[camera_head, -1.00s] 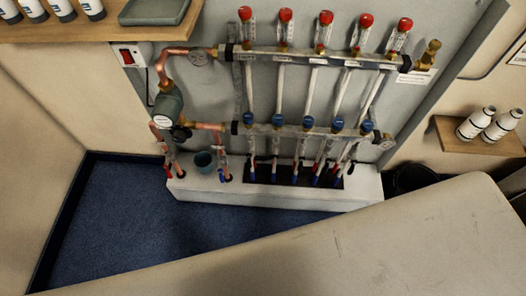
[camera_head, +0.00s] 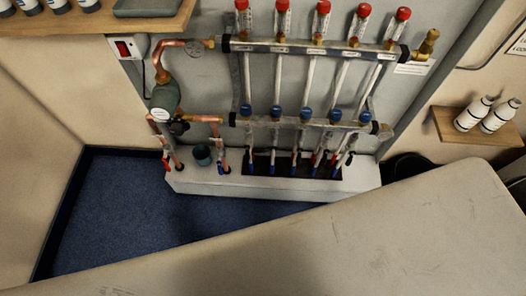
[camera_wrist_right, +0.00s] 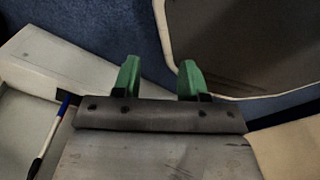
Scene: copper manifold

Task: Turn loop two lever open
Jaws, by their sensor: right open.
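The copper manifold has a row of red-capped flow meters on its upper bar (camera_head: 310,49). Blue caps line the lower bar (camera_head: 290,122), with white pipes running between the bars. Small blue and red fittings show at the pipe feet, including a blue one under the second column (camera_head: 271,169). The labels are too small to read, and I cannot make out the loop two lever's position. My right gripper (camera_wrist_right: 160,78) shows in the right wrist view, its green fingers apart and empty, over blue carpet and a white ledge. Neither gripper shows in the head view.
A large pale tabletop (camera_head: 330,240) fills the front. A pump (camera_head: 165,95) with copper pipes is left of the manifold. Bottles (camera_head: 472,115) stand on a right shelf. Blue carpet (camera_head: 130,210) is clear at left.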

